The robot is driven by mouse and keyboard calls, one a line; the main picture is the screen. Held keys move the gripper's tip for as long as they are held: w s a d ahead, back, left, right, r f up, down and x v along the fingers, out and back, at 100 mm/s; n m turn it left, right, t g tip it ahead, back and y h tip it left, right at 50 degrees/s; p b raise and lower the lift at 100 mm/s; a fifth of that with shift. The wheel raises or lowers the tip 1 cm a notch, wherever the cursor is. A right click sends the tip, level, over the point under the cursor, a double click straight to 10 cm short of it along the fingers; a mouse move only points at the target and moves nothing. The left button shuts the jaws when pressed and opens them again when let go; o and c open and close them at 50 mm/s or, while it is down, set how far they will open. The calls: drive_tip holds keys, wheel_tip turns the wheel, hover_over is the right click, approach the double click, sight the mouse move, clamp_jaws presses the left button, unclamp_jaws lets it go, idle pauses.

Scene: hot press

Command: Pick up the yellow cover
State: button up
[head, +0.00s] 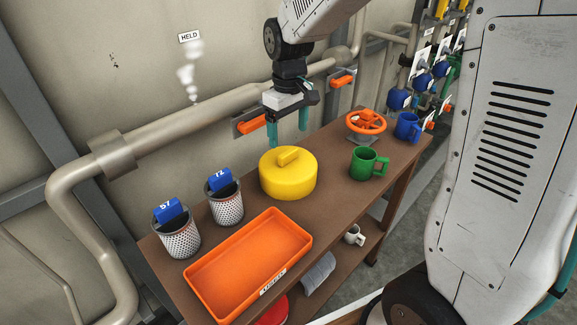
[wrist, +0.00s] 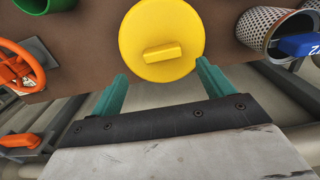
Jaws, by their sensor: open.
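The yellow cover (head: 288,180) is a round lid with a raised bar handle on top, sitting on the brown table between a mesh cup and a green mug. My gripper (head: 288,138) hangs above and behind the cover, pointing down, with its teal fingers apart and nothing between them. In the wrist view the cover (wrist: 161,38) lies just beyond the open fingertips (wrist: 162,72), with its handle (wrist: 162,54) in line with the gap. The fingers appear clear of the cover.
An orange tray (head: 250,262), two mesh cups (head: 180,238) with blue tags, a green mug (head: 368,163), a blue mug (head: 408,127) and an orange valve wheel (head: 366,121) share the table (head: 335,195). A wall pipe with orange handles (head: 257,123) runs behind my gripper.

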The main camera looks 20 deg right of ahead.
sight(289, 152)
drive_tip(key=f, duration=0.6)
drive_tip(key=shift+s, duration=0.3)
drive_tip(key=c, duration=1.5)
drive_tip(key=shift+r, duration=0.1)
